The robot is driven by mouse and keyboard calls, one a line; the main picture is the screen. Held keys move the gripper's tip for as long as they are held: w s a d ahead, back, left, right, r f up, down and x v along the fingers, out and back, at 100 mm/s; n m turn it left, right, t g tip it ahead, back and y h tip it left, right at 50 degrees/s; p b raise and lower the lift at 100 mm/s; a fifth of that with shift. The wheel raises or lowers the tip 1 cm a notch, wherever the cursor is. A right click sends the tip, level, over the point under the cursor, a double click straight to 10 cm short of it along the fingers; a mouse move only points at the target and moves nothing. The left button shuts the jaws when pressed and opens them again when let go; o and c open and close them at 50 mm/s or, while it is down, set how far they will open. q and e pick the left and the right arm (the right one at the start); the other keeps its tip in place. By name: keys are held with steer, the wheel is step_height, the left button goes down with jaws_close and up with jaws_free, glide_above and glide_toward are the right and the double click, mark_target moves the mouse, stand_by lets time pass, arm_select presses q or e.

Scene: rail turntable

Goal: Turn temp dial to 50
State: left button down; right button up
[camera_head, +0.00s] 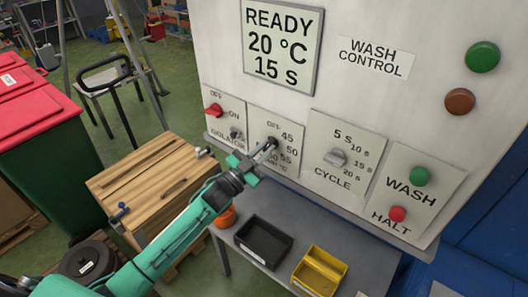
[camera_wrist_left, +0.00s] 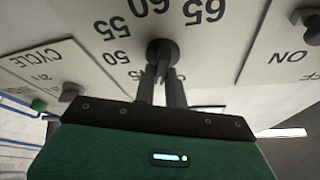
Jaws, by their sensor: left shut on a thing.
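The temp dial (camera_head: 272,142) is a dark knob on a pale plate of the wash control panel, with OFF, 45, 50 and 55 readable around it. In the left wrist view the dial (camera_wrist_left: 162,52) shows with 50, 55, 60 and 65 upside down around it. My left gripper (camera_head: 265,152) reaches it from the lower left, and its two fingers (camera_wrist_left: 162,80) are shut on the knob. The fingers hide part of the dial, so I cannot tell which number it points to. The display (camera_head: 283,45) reads READY, 20 °C, 15 S.
Green wash (camera_head: 419,176) and red halt (camera_head: 397,214) buttons are farther right. A black tray (camera_head: 263,242) and yellow tray (camera_head: 319,271) sit below.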

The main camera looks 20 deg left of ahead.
arm_select(q)
steer(key=m+g, duration=0.1)
steer(key=m, duration=0.1)
steer(key=m+g+h, duration=0.1)
steer(key=m, duration=0.2)
steer(key=shift+h, duration=0.3)
steer(key=m+g, duration=0.1)
steer(key=m, duration=0.1)
steer(key=m+g, duration=0.1)
steer(key=m, duration=0.1)
steer(key=shift+d+m+h, duration=0.1)
steer(key=shift+m+h, duration=0.2)
steer(key=m+g+p, duration=0.1)
steer(key=m+p, duration=0.1)
steer(key=m, duration=0.1)
steer(key=shift+m, duration=0.3)
steer(key=shift+f+m+g+p, duration=0.15)
steer(key=shift+m+g+p, duration=0.45)
steer(key=shift+m, duration=0.5)
steer(key=shift+y, duration=0.5)
steer(key=shift+f, duration=0.1)
steer(key=c, duration=1.5)
jaws_free()
steer(key=shift+o, duration=0.2)
